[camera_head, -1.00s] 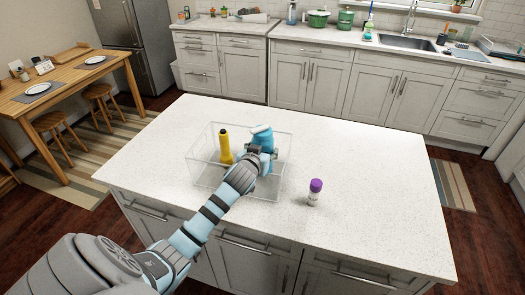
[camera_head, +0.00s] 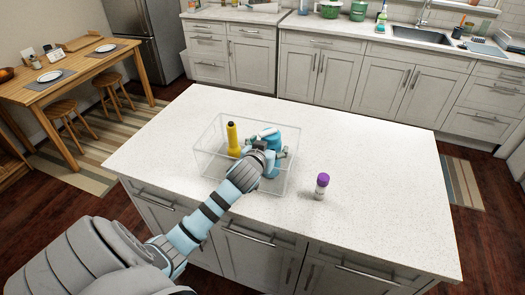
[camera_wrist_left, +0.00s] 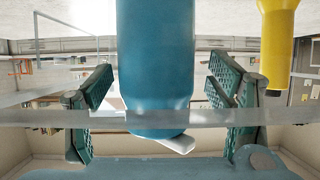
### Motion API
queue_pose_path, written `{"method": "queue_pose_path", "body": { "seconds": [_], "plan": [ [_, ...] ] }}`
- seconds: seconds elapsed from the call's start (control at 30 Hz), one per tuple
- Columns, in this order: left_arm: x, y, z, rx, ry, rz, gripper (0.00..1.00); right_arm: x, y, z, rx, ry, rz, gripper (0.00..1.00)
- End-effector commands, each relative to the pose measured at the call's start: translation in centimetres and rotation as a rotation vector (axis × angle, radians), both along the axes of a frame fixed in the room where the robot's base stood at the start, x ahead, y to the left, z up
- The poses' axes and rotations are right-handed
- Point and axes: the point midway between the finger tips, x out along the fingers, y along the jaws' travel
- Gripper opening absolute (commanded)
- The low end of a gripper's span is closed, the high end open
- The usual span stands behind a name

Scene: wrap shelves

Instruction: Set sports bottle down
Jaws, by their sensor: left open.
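The blue sports bottle (camera_head: 275,140) stands inside a clear bin (camera_head: 196,165) on the island counter. My left gripper (camera_head: 277,152) is at the bottle and covers part of it in the head view. In the left wrist view, the blue bottle (camera_wrist_left: 155,60) sits between the two green-padded fingers of the left gripper (camera_wrist_left: 160,95). The fingers are spread, with a gap on each side of the bottle. A pale piece (camera_wrist_left: 175,144) shows at the bottle's lower end there. My right gripper is not in view.
A yellow flashlight-like object (camera_head: 232,140) stands in the bin left of the bottle and also shows in the wrist view (camera_wrist_left: 277,40). A small purple-capped container (camera_head: 321,186) stands right of the bin. The counter's right side is clear.

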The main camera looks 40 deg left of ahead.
Motion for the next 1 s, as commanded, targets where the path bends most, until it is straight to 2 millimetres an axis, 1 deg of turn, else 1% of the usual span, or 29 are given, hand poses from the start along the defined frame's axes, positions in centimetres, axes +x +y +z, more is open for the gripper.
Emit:
{"method": "queue_pose_path", "body": {
  "seconds": [0.03, 0.2, 0.3, 0.4, 0.53, 1.0],
  "plan": [
    [-1.1, -0.5, 0.7, 0.002, -0.001, -0.002, 0.75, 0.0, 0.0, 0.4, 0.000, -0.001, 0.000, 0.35],
    [-4.6, -1.9, 2.6, 0.002, -0.007, -0.003, 0.75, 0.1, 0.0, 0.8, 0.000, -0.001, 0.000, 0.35],
    [-6.2, -2.6, 3.3, 0.001, -0.008, -0.001, 0.75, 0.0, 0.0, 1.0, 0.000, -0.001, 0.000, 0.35],
    [-7.1, -2.9, 3.7, 0.001, -0.008, -0.001, 0.75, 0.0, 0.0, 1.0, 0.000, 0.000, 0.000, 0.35],
    [-7.4, -3.1, 3.9, 0.001, -0.008, 0.000, 0.75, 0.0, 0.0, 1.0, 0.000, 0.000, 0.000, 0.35],
    [-7.4, -3.1, 3.9, 0.000, -0.011, -0.001, 0.75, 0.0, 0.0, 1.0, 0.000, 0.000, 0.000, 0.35]
  ]
}}
